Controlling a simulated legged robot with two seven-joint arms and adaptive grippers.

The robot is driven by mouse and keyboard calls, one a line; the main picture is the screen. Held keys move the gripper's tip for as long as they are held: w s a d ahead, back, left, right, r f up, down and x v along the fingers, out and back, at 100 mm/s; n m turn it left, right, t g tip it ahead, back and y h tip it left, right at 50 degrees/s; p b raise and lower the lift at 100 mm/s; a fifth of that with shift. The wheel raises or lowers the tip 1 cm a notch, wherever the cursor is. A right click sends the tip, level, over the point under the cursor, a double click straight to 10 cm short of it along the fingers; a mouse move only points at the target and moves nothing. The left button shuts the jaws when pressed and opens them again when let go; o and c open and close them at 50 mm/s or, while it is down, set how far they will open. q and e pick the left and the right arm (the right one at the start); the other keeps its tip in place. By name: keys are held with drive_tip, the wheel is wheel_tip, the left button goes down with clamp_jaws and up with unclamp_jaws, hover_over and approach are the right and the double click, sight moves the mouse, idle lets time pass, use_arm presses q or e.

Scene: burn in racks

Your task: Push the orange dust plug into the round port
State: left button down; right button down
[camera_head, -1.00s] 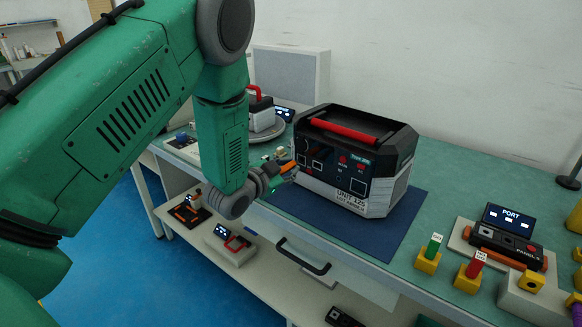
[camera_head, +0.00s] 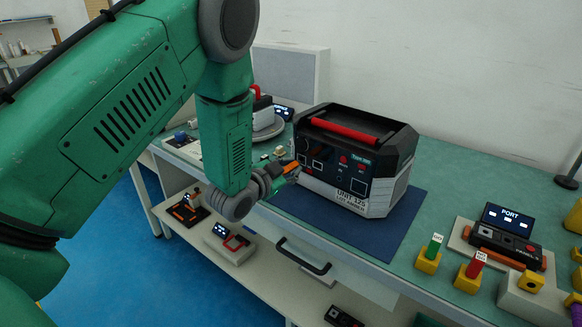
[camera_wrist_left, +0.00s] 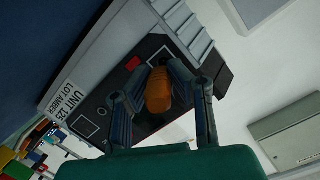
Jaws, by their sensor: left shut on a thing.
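The black and grey unit (camera_head: 388,165) with a red handle stands on a blue mat (camera_head: 398,232) on the bench. Its front panel carries several square outlined ports and red buttons; I cannot make out the round port behind my gripper. My left gripper (camera_head: 289,169) is at the left end of that front panel, shut on the orange dust plug (camera_wrist_left: 159,90). In the left wrist view the plug sits between the two fingers and points toward the unit's dark panel (camera_wrist_left: 95,118). Whether the plug touches the panel cannot be told. My right gripper is not in view.
A panel box with a PORT screen (camera_head: 507,217) stands at the right, near yellow holders with a green plug (camera_head: 435,245) and a red plug (camera_head: 476,264). A round plate (camera_head: 268,132) with another device is behind my arm. A lower shelf (camera_head: 262,285) holds several items.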

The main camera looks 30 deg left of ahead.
use_arm(q)
drive_tip(key=shift+w+d, duration=0.3)
drive_tip(key=shift+w+a, duration=0.15)
drive_tip(key=shift+w, duration=0.2)
idle(0.4)
drive_tip(key=shift+s, duration=0.35)
drive_tip(key=shift+a+f, duration=0.1)
drive_tip(key=shift+a, duration=0.25)
idle(0.5)
drive_tip(key=shift+w+d, duration=0.15)
drive_tip(key=shift+w, duration=0.85)
idle(1.2)
